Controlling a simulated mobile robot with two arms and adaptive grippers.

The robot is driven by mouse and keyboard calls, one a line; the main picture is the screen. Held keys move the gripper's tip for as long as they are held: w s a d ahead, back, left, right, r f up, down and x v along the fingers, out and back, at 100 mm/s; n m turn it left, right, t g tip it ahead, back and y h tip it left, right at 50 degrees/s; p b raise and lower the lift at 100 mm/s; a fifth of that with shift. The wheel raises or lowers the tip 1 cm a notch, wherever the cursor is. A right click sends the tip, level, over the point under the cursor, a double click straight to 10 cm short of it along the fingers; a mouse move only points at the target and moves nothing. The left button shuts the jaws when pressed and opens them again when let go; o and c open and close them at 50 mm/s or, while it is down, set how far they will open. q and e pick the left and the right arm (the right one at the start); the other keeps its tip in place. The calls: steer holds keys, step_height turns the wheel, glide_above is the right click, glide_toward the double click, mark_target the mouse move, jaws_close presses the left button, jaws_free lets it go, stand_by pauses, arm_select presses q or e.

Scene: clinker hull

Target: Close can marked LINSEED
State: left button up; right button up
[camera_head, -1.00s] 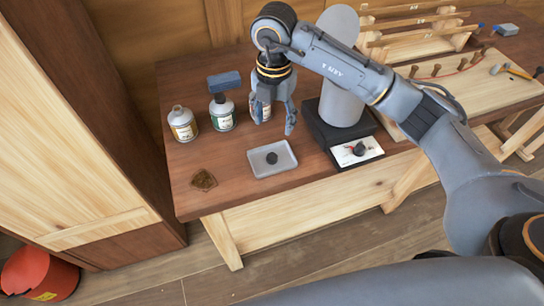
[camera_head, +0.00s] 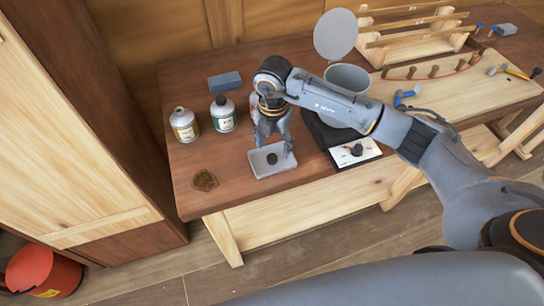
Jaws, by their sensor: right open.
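A white can with a yellowish label (camera_head: 185,128) stands at the left of the bench, with no dark cap on its neck. Beside it a can with a green label (camera_head: 223,116) has a black cap. The label words are too small to read. A small black cap (camera_head: 272,158) lies in a shallow grey tray (camera_head: 264,172) near the bench's front. My right gripper (camera_head: 272,148) is open, pointing down low over the tray, with its fingers around or just above the cap; contact is unclear. It and its wrist hide the spot where another can stood. My left gripper is not in view.
A black heater with a white dial panel (camera_head: 355,151) and a grey pot (camera_head: 347,77) with raised lid (camera_head: 336,35) stand to the right. A blue block (camera_head: 225,81) lies behind the cans. A brown patch (camera_head: 204,180) is at front left. Tools lie on the pale board (camera_head: 460,95).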

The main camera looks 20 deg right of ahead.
mark_target(272, 157)
steer(key=f, duration=0.2)
steer(key=f+p, duration=0.1)
steer(key=shift+w+a+f, duration=0.1)
steer(key=shift+w+f, duration=0.1)
steer(key=shift+f, duration=0.65)
steer(key=c, duration=0.8)
